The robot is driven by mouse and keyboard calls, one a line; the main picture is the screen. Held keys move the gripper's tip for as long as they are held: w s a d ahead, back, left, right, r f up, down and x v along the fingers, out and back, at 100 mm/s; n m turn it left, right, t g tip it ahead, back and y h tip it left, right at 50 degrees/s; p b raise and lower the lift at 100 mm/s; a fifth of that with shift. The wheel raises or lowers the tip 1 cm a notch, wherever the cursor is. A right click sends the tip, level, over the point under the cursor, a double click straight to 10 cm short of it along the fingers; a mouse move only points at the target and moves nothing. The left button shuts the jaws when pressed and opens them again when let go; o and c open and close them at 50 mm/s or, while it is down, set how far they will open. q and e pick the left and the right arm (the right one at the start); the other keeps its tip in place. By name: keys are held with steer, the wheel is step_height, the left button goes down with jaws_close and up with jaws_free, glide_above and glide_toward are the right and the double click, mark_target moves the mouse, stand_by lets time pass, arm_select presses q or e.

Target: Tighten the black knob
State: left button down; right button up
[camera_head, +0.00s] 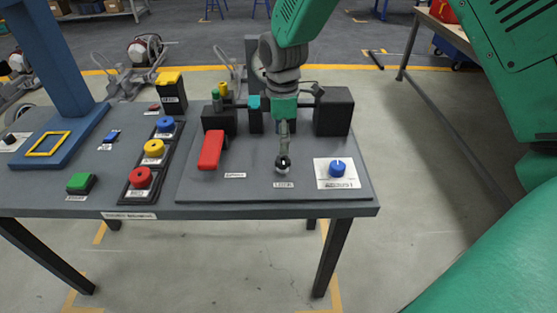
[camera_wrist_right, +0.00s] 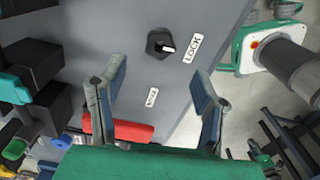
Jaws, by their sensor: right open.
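The black knob (camera_head: 283,166) sits on the grey panel above a LOCK label (camera_head: 284,184). It has a dark round base and a pale pointer, which shows clearly in the right wrist view (camera_wrist_right: 160,44), angled toward the LOCK label. My left gripper is not in view.
A red handle (camera_head: 211,150) lies left of the knob, and a blue knob (camera_head: 337,169) on a white ADJUST plate lies right. Black blocks (camera_head: 333,112) stand behind. Colored buttons (camera_head: 154,149) line the table's left. Bare panel (camera_head: 240,190) is in front.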

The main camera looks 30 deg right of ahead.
mark_target(283, 159)
steer(key=f, duration=0.6)
steer(key=shift+d+f, duration=0.3)
steer(key=shift+f, duration=0.05)
steer(key=shift+f+b, duration=0.3)
steer(key=shift+f, duration=0.35)
steer(key=shift+a, duration=0.1)
steer(key=shift+a, duration=0.1)
steer(key=shift+c, duration=0.8)
steer(key=c, duration=1)
